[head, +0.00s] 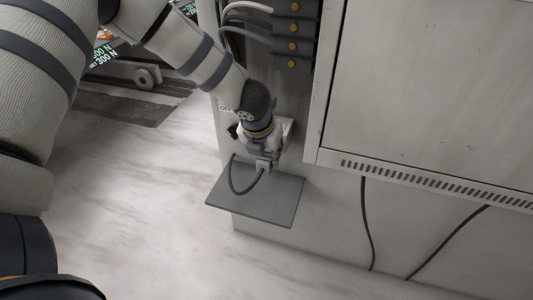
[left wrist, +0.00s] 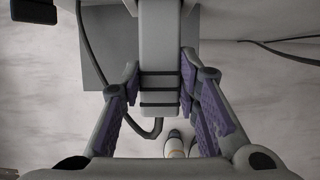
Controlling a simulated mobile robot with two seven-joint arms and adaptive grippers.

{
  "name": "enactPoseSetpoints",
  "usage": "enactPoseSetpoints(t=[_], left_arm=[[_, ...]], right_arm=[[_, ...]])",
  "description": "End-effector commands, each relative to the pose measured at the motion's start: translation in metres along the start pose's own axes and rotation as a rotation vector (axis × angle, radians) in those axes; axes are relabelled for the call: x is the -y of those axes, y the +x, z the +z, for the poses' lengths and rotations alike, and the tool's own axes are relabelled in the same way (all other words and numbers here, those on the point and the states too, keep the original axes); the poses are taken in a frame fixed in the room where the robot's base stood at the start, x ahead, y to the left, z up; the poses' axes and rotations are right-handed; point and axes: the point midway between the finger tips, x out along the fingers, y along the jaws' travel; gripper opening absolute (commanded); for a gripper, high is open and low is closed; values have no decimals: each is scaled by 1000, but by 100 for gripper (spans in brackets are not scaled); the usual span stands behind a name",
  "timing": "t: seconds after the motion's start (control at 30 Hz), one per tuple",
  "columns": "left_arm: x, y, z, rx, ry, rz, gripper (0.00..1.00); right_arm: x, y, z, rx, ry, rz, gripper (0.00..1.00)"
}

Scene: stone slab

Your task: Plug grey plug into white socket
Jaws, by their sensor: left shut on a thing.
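My left gripper (head: 262,152) is shut on the grey plug (head: 264,165), close to the wall above a small grey shelf. In the left wrist view the plug (left wrist: 160,55) is a long light-grey block with dark bands, between the purple-padded fingers of the left gripper (left wrist: 160,85). A dark cable (head: 236,190) loops from the plug down over the shelf. A pale, whitish part (head: 288,132) shows behind the gripper at the wall and may be the white socket. It is mostly hidden, and I cannot tell whether the plug touches it. My right gripper is not in view.
The dark grey shelf (head: 275,203) juts out below the plug. A large pale cabinet (head: 430,80) with a vented lower edge stands to the right. A dark row of connectors with yellow dots (head: 293,30) is above. Two black cables (head: 366,225) hang at the right.

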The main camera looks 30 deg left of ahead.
Motion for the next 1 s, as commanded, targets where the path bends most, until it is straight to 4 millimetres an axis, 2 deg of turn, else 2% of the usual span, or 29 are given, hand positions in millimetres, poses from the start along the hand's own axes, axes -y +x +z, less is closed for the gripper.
enactPoseSetpoints(t=[1.0], left_arm=[[0,2,6,1,1,-1,0]], right_arm=[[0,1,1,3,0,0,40]])
